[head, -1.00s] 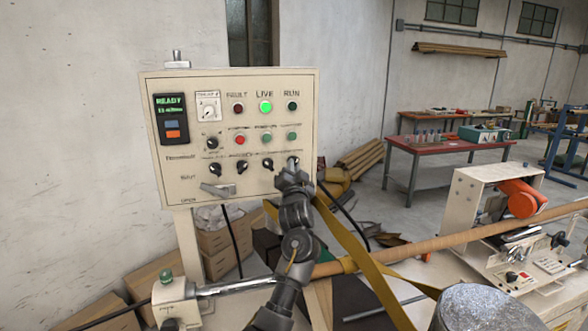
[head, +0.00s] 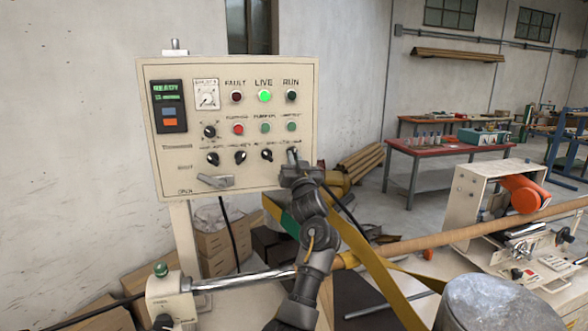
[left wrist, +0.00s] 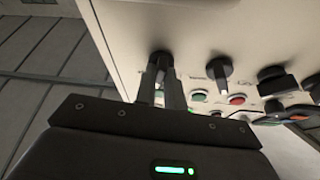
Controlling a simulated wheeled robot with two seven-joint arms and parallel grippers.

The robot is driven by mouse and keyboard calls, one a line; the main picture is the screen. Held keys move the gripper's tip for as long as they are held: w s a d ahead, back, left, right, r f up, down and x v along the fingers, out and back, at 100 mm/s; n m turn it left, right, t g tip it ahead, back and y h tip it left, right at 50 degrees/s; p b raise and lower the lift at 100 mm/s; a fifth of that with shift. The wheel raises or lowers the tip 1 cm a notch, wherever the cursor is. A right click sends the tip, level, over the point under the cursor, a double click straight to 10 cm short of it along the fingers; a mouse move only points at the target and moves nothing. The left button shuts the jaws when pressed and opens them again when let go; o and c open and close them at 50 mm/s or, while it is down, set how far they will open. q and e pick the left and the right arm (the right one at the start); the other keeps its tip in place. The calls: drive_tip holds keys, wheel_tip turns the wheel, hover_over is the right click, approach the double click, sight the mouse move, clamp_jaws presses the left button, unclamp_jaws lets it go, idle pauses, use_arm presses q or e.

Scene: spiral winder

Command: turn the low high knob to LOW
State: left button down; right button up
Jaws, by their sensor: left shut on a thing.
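The cream control panel (head: 165,150) stands at the left of the head view. Its lower row holds several black knobs; their labels are too small to read. My left gripper (head: 293,157) is at the right end of that row. In the left wrist view its fingers (left wrist: 161,92) are shut on the end black knob (left wrist: 161,58). The gripper hides most of this knob in the head view, so its pointer cannot be read. A neighbouring knob (left wrist: 219,72) with a white pointer line is free of the fingers. My right gripper is not in view.
The green LIVE lamp (head: 265,96) and the READY display (head: 168,105) are lit. A silver lever (head: 215,181) sticks out low on the panel. A yellow strap (head: 372,270), a long tan tube (head: 430,243) and a metal cylinder (head: 495,305) lie to the right of my arm.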

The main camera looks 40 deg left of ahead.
use_arm(q)
drive_tip(key=shift+w+d+n+g+y+b, duration=0.1)
drive_tip(key=shift+n+g+y+b, duration=0.3)
drive_tip(key=shift+n+g+b, duration=1.15)
drive_tip(key=shift+w+d+n+g+y+b, duration=0.1)
drive_tip(key=shift+n+g+y+b, duration=0.5)
drive_tip(key=shift+n, duration=2)
drive_tip(key=shift+w+d+n+g+y+b, duration=0.15)
drive_tip(key=shift+n+g+b, duration=0.6)
drive_tip(key=shift+n+b, duration=0.95)
drive_tip(key=shift+a+r+n+p, duration=0.15)
drive_tip(key=shift+n+p, duration=0.15)
drive_tip(key=shift+n, duration=0.25)
drive_tip(key=c, duration=1.5)
unclamp_jaws()
drive_tip(key=shift+s, duration=0.1)
